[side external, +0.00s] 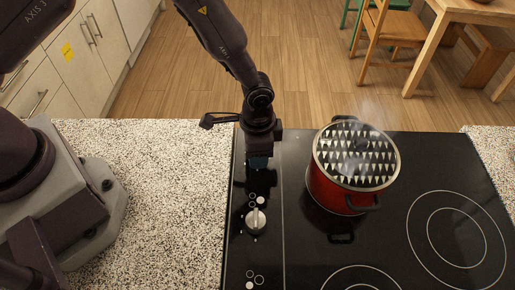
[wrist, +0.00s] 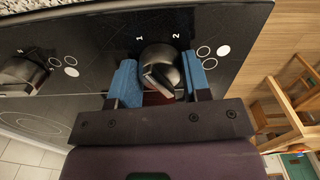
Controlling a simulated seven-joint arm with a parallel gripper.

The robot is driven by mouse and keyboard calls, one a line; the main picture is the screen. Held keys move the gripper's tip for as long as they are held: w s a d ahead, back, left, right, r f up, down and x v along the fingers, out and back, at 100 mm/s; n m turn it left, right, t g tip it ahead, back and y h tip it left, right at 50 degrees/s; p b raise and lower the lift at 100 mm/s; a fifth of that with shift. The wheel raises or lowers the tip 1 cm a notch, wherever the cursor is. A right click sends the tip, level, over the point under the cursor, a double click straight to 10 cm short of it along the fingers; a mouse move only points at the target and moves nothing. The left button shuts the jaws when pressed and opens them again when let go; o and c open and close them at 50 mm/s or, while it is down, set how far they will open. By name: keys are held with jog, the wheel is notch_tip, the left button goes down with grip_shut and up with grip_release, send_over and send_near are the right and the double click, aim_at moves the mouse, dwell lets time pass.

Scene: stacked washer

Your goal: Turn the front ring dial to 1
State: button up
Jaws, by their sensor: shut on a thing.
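In the wrist view a dark round dial (wrist: 161,68) with a raised grip bar sits on the black hob panel, with "1" and "2" printed beside it. My gripper (wrist: 160,82) has its blue fingertips on either side of this dial and is shut on it. The bar lies slanted; I cannot tell which number it marks. In the side view my gripper (side external: 259,163) reaches down at the far end of the dial strip, and hides that dial. A second, silver dial (side external: 256,220) stands nearer the camera, apart from the gripper; it also shows in the wrist view (wrist: 22,75).
A red pot (side external: 330,190) with a patterned, steaming lid stands on the black hob (side external: 390,225), right of my gripper. Speckled counter (side external: 150,200) lies to the left. Wooden chairs (side external: 390,30) and a table stand on the floor beyond.

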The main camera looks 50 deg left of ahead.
dwell(0.5)
jog(key=o, duration=0.9)
jog(key=shift+o, duration=0.2)
notch_tip(320, 180, up, 13)
jog(key=s+a+r+n+t, duration=0.2)
jog(key=s+a+r+n, duration=0.2)
jog(key=s+a+r, duration=0.4)
jog(key=s+a+r+n+t, duration=0.3)
jog(key=s+a+r, duration=0.5)
jog(key=r, duration=0.5)
jog(key=shift+s+r+n+t, duration=0.3)
jog(key=shift+s+r+n, duration=0.1)
jog(key=shift+s, duration=0.6)
